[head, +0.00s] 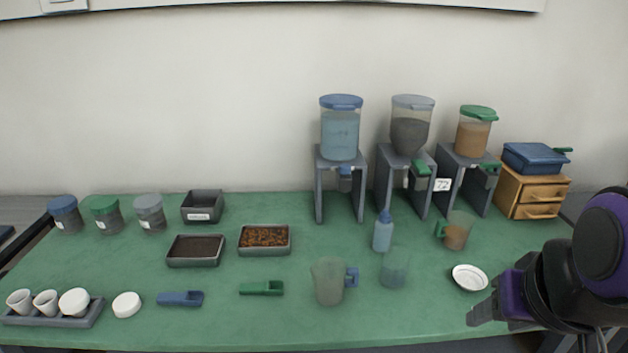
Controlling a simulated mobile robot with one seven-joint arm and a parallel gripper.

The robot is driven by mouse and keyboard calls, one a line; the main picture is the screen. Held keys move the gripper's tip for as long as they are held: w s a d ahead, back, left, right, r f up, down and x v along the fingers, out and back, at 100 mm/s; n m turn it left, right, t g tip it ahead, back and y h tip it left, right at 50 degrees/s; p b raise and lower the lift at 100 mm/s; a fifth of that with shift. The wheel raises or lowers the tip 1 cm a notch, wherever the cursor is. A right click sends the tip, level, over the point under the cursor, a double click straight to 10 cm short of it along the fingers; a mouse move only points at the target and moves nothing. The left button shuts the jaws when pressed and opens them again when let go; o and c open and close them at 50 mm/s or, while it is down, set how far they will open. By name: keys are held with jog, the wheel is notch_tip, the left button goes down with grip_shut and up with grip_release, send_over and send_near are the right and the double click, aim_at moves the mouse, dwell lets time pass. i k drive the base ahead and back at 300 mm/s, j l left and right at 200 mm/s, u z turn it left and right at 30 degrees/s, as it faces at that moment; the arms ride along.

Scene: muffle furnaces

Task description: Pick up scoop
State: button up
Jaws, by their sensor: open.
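A blue scoop (180,298) lies on the green tabletop near its front edge, left of centre. A green scoop (262,288) lies to its right, a little farther back. Both are small, with nothing on top of them. My gripper (478,312) is at the front right of the table, far right of both scoops, and points left. It is open; I see nothing held in it. The gap between its fingers is hard to make out from this side.
A jug (329,281) and a cup (395,268) stand between my gripper and the scoops. A white dish (469,278) is just behind the gripper. Two filled trays (196,262) (264,252) lie behind the scoops; a white lid (126,305) is left of the blue scoop.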

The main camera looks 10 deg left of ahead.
aim_at(190, 297)
jog(key=j, duration=0.55)
jog(key=k+j, duration=0.15)
jog(key=j, duration=0.95)
jog(key=k, duration=0.05)
